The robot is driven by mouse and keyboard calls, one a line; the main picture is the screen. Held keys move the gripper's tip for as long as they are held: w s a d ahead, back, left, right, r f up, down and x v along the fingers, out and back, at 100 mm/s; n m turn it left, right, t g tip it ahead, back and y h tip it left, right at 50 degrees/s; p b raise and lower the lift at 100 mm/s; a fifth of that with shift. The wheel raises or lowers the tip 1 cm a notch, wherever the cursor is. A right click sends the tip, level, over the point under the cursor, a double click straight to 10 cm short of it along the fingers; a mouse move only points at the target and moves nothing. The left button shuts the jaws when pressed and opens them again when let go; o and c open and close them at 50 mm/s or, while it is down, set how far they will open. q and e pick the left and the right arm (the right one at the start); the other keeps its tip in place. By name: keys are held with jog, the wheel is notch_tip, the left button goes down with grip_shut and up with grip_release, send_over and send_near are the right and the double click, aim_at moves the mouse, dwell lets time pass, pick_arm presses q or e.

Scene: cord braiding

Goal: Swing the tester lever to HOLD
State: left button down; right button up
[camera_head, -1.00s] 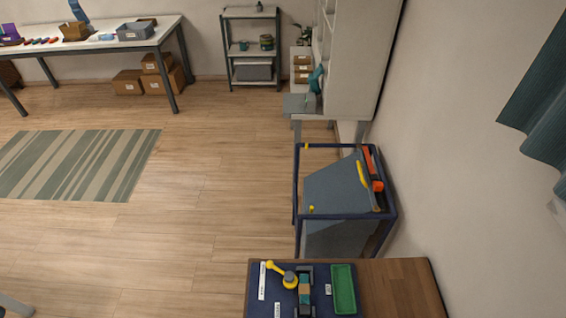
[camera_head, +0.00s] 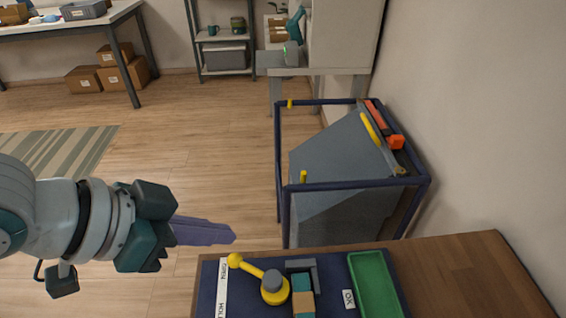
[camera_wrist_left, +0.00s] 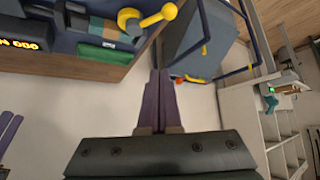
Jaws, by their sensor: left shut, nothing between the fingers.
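The tester lever (camera_head: 252,271) is a yellow arm with a round knob and a grey-capped hub, on a navy panel (camera_head: 207,283). Its knob points up-left, to the upper end of a white label strip (camera_head: 221,290). HOLD reads at the strip's lower end; the upper word is hard to read. My left gripper (camera_head: 232,237) is shut and empty, its purple fingers just above the knob in the picture and apart from it. The wrist view shows the fingers (camera_wrist_left: 159,75) with the lever (camera_wrist_left: 150,18) beyond them. Purple fingers at that view's left edge look like my right gripper (camera_wrist_left: 15,119).
Beside the lever stand a grey bracket (camera_head: 302,264) with teal and tan blocks, an OK label (camera_head: 348,299) and a green tray (camera_head: 374,285). A blue-framed cart (camera_head: 355,185) stands behind the wooden table (camera_head: 470,270). Floor left of the cart is clear.

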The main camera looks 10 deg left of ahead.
aim_at(239, 255)
pick_arm(q)
jog(key=b+x, duration=0.1)
jog(key=x, duration=0.3)
jog(key=a+b+x, duration=0.1)
jog(key=b+x, duration=0.1)
jog(key=x, duration=0.2)
jog(key=a+b+x, duration=0.1)
jog(key=x, duration=0.3)
jog(key=shift+w+f+b, duration=0.4)
jog(key=shift+w+f, duration=0.1)
jog(key=shift+f, duration=0.1)
jog(key=s+a+p, duration=0.2)
jog(key=shift+s+a, duration=0.2)
jog(key=shift+s, duration=0.15)
jog(key=shift+s+a+f, duration=0.1)
jog(key=shift+s+a, duration=0.05)
jog(key=shift+s, duration=0.1)
pick_arm(e)
notch_tip(239, 255, down, 4)
jog(key=shift+w+f, duration=0.15)
